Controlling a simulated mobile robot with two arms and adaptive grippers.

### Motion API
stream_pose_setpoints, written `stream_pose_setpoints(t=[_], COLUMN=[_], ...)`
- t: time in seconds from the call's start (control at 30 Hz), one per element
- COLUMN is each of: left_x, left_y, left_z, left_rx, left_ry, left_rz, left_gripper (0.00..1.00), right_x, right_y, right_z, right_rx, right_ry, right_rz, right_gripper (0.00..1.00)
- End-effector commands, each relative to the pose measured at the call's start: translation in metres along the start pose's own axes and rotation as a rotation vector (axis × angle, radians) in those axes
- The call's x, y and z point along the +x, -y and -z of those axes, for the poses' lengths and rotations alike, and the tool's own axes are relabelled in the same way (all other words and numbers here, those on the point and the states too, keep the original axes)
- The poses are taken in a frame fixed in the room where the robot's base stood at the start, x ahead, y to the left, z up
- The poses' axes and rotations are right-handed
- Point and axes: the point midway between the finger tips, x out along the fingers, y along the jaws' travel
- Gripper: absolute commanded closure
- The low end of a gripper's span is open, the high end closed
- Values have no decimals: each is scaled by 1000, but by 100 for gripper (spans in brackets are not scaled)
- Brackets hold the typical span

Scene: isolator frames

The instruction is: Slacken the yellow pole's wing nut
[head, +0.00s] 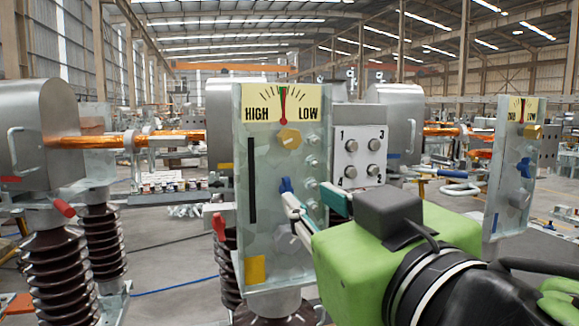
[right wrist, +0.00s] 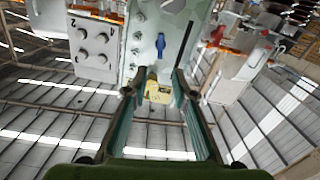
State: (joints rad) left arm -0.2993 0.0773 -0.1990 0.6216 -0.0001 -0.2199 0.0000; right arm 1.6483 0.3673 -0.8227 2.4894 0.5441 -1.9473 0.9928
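A tall galvanised plate (head: 270,215) with a yellow square (head: 255,268) near its foot stands in front of me. A blue wing nut (head: 286,185) sits mid-plate, below a yellow hexagonal knob (head: 289,138) and a HIGH/LOW dial. My right gripper (head: 306,196) is in front of the plate, its fingers apart, near the wing nut in the picture. In the right wrist view, which is upside down, the wing nut (right wrist: 160,44) lies beyond the fingertips of the open gripper (right wrist: 158,86). Contact with the nut is not visible. My left gripper is out of view.
A grey box with numbered knobs (head: 358,146) stands just right of the plate. A similar plate (head: 512,175) with a blue wing nut is at the far right. A red handle (head: 219,226) and brown ribbed insulators (head: 58,265) are on the left.

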Motion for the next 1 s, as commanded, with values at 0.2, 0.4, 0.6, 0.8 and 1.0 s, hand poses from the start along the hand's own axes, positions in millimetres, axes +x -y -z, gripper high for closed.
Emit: stream_pose_setpoints(t=[0.2, 0.4, 0.6, 0.8, 1.0], left_x=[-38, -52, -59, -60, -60], left_y=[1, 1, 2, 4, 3], left_z=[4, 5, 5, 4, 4], left_rx=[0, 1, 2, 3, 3], left_ry=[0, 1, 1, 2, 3], left_rz=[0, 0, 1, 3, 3], left_gripper=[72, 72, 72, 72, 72], right_x=[36, 73, 93, 97, 97], right_y=[-2, -2, -1, 0, 0], right_z=[5, 2, 1, -1, 0], right_rx=[-1, -2, -1, -1, -1], right_ry=[7, 4, 0, 0, 0], right_rz=[-2, -1, 0, 1, 1], right_gripper=[75, 75, 75, 75, 88])
